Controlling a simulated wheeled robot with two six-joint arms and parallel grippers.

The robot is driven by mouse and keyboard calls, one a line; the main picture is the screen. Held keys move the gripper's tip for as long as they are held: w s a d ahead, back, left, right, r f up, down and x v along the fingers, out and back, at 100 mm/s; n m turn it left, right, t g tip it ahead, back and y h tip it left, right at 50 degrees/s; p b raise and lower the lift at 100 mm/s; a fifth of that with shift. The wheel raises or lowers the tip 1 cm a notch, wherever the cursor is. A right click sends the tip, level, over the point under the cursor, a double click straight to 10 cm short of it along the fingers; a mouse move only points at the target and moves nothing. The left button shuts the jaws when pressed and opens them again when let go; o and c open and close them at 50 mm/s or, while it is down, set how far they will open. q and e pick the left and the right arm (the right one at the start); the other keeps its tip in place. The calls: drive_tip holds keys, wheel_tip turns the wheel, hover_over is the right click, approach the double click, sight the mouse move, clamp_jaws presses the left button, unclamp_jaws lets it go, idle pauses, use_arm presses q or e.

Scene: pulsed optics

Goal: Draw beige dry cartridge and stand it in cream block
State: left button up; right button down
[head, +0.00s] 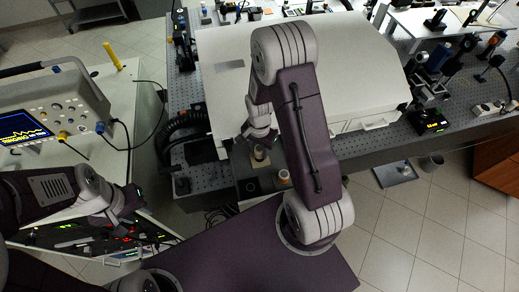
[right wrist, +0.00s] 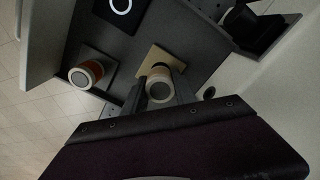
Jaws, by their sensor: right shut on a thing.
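My right gripper (head: 261,147) reaches down onto a small dark platform at the front of the optics bench. In the right wrist view, its two dark fingers are shut on a beige cartridge (right wrist: 160,88) with a pale round top. The cartridge is at the cream block (right wrist: 152,57), a square tan piece partly hidden behind it. I cannot tell whether the cartridge is seated in the block or just above it. My left gripper (head: 132,204) hangs far to the left, over the equipment by the cart, its fingers too dark to judge.
A second cartridge (right wrist: 82,77) with an orange-brown band stands in a grey block (right wrist: 104,68) beside the held one; it also shows in the head view (head: 283,176). A large pale cover (head: 350,65) rises behind. An oscilloscope (head: 45,115) stands at left.

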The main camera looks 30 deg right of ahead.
drive_tip(key=shift+w+d+f, duration=0.1)
drive_tip(key=shift+f, duration=0.35)
drive_tip(key=shift+f+b, duration=0.2)
drive_tip(key=shift+b, duration=0.2)
drive_tip(key=shift+f, duration=0.2)
idle(0.5)
drive_tip(key=c, duration=0.9)
unclamp_jaws()
drive_tip(key=shift+r, duration=0.1)
